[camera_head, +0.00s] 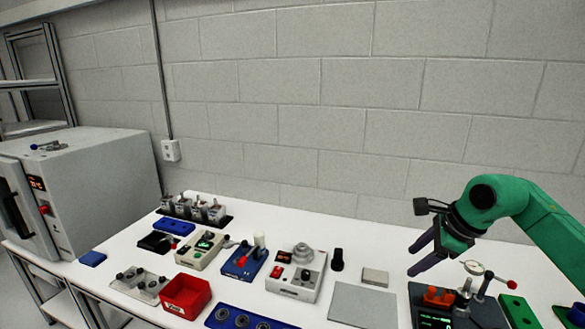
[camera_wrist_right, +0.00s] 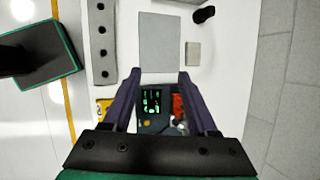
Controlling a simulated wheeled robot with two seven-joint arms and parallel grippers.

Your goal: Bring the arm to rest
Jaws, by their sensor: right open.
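My right arm is green and comes in from the right in the head view. Its gripper (camera_head: 424,257) has dark purple fingers and hangs above the table, near a dark device with a green display (camera_head: 436,318). In the right wrist view the fingers of this gripper (camera_wrist_right: 160,78) stand apart with nothing held between them. The dark device (camera_wrist_right: 152,122), with its green display and orange-red part, shows below and beyond them. My left gripper is not in view.
The white table (camera_head: 240,210) holds a red bin (camera_head: 186,297), a grey box device (camera_head: 296,281), a blue device (camera_head: 242,262) and a flat grey plate (camera_head: 362,305). A block wall is behind.

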